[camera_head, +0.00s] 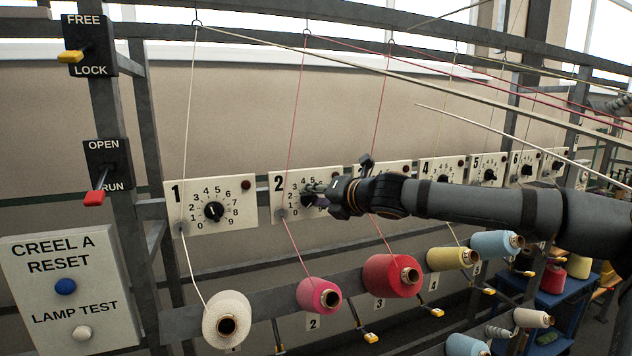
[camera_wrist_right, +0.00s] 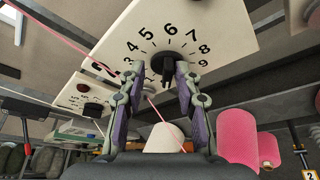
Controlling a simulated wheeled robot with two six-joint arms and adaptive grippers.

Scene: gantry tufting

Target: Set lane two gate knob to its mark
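The lane two panel (camera_head: 277,181) is a white plate with a "2", a number dial and a dark red lamp. My right gripper (camera_head: 312,195) is at its dial and covers most of the knob in the head view. In the right wrist view, the black knob (camera_wrist_right: 167,72) sits below the 5 and 6, between the two fingertips of my right gripper (camera_wrist_right: 161,72). The fingers stand apart on either side of it, with a small gap seeming to show. Its pointer direction and any set mark cannot be made out. My left gripper is out of view.
The lane one panel (camera_head: 240,211) is just left, and lane four's panel (camera_head: 427,169) is further right. A pink yarn cone (camera_head: 319,295) and a white cone (camera_head: 227,320) sit below. Threads run up past the panels. A reset box (camera_head: 30,295) stands at lower left.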

